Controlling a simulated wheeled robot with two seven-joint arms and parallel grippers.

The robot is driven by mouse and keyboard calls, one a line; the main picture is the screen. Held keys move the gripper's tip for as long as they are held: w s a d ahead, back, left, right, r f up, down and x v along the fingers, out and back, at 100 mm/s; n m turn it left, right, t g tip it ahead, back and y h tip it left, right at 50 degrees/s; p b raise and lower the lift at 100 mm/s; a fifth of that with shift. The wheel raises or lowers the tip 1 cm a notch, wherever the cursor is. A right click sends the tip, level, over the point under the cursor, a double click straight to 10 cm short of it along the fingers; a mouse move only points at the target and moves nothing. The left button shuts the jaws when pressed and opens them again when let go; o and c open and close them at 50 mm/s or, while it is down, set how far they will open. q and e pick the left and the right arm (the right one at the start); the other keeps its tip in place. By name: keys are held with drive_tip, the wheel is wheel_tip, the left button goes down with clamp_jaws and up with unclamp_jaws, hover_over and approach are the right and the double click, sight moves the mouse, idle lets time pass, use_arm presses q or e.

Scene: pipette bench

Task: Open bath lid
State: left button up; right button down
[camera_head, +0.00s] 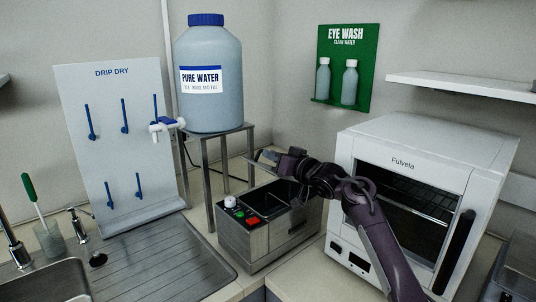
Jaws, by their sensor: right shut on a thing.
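The water bath (243,243) is a steel box on the counter, with a knob, a green button and a red switch on its front. Its top shows dark open wells. My right gripper (272,158) is above the back of the bath, its arm reaching in from the right. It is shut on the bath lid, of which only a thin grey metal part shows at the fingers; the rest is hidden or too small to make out. My left gripper is out of view.
A white Fulvela oven (408,134) stands right of the bath, close to my right arm. A pure water jug (208,105) sits on a metal stand (206,160) behind left. The drip dry board (110,150) and sink drainer (160,268) are at left.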

drive_tip(key=shift+w+d+r+m+p, duration=0.35)
drive_tip(key=shift+d+r+m+p, duration=0.2)
drive_tip(key=shift+r, duration=0.15)
drive_tip(key=c, duration=1.5)
unclamp_jaws()
drive_tip(key=shift+w+f, duration=0.1)
